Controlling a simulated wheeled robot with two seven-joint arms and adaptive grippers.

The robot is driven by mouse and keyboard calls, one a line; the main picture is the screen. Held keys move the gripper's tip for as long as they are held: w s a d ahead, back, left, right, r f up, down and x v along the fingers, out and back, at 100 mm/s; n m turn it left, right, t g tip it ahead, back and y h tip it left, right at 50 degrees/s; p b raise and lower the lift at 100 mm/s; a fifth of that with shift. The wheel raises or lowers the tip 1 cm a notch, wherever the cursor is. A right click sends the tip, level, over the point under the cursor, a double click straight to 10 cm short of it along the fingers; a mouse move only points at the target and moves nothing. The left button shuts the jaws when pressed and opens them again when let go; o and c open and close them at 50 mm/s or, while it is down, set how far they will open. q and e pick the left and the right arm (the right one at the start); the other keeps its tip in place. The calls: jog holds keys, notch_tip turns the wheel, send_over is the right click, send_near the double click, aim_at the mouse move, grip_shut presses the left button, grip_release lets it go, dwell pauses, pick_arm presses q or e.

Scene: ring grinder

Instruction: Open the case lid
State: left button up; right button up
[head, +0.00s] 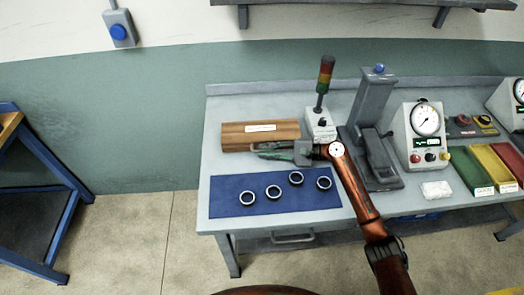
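The wooden case (237,138) lies at the back left of the workbench, with a white label on its front slope. Its lid looks closed. My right gripper (262,150) is just in front of the case's lower front edge, pointing left, and covers part of that edge. I cannot tell whether it touches the case. Its fingers are small and seen at a slant, so their opening is unclear. My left gripper is not in view.
A blue mat (225,205) with several metal rings lies in front of the case. A signal tower (322,100) stands right of the case, then a grey press (370,110), a gauge box (421,140) and coloured bins (468,170). A blue-framed table (40,160) stands far left.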

jog(key=shift+x, duration=0.8)
jog(key=shift+c, duration=0.3)
grip_shut()
